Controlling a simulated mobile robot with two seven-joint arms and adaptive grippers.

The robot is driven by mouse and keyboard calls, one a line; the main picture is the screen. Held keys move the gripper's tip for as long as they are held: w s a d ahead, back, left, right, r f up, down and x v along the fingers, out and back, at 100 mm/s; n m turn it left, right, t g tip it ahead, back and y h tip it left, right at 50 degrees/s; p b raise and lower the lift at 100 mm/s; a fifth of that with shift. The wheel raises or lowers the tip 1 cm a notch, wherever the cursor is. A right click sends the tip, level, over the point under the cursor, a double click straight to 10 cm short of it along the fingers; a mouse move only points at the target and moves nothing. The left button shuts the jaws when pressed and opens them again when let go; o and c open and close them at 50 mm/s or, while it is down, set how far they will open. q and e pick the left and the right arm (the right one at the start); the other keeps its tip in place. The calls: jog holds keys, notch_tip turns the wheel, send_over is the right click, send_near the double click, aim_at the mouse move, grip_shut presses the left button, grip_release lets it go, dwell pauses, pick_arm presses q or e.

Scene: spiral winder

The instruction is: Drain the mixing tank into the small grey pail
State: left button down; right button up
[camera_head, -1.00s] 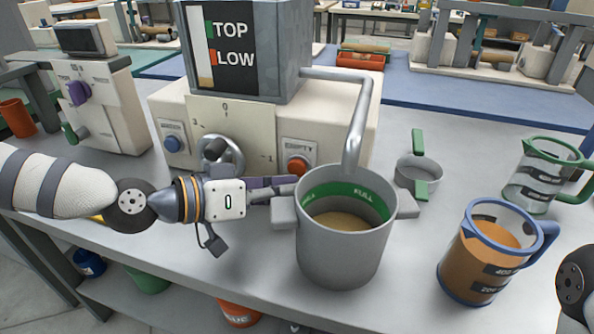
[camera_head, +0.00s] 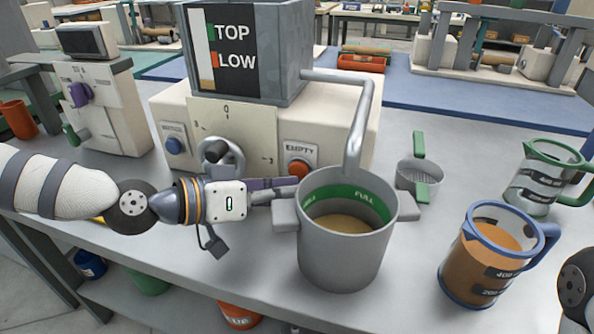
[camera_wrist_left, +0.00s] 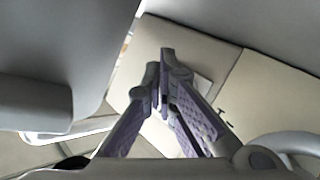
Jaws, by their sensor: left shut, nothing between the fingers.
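The mixing tank (camera_head: 283,60) is a grey box with a TOP/LOW gauge, set on a cream base. Its bent metal spout (camera_head: 362,110) ends above the grey pail (camera_head: 345,258). The pail stands upright on the bench, with two side lugs and a green FULL band inside. Tan liquid (camera_head: 343,224) lies below the band. The orange EMPTY button (camera_head: 299,167) is on the base behind the pail. My left gripper (camera_head: 293,184) is shut and empty, left of the pail's rim and below the button. In the left wrist view its fingertips (camera_wrist_left: 166,60) meet. My right gripper is out of view.
A round handle (camera_head: 222,155) and a blue button (camera_head: 175,145) are on the base. A small green-handled pot (camera_head: 407,173), a blue-rimmed jug of brown liquid (camera_head: 480,262) and a green-rimmed jug (camera_head: 537,183) stand to the right. A control box (camera_head: 107,107) stands left.

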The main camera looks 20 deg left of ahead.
pick_arm(q)
jog(key=shift+w, duration=0.15)
jog(key=shift+w, duration=0.3)
jog(key=shift+w+b, duration=0.3)
jog(key=shift+w, duration=0.15)
dwell(1.6)
jog(key=shift+s, duration=0.1)
dwell(4.9)
jog(key=shift+s+r+p, duration=0.15)
jog(key=shift+s+p, duration=0.25)
jog(key=shift+s, duration=0.4)
